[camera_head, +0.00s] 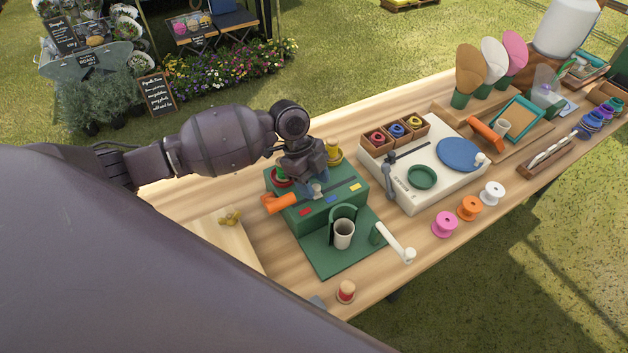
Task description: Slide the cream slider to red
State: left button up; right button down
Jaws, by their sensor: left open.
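The green machine (347,206) stands on the wooden table, with a dark slot (344,187) along its top. Below the slot are a red mark (306,211), a blue mark (331,200) and a yellow mark (355,188). The small cream slider (317,188) shows at the slot, roughly between the red and blue marks. My left gripper (316,184) is open and points down at the slider, its fingers close around or beside it. Contact is hard to tell. My right gripper is not in view.
A cream console (414,186) stands to the right.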

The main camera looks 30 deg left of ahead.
pick_arm(q)
grip_shut()
dwell(0.3)
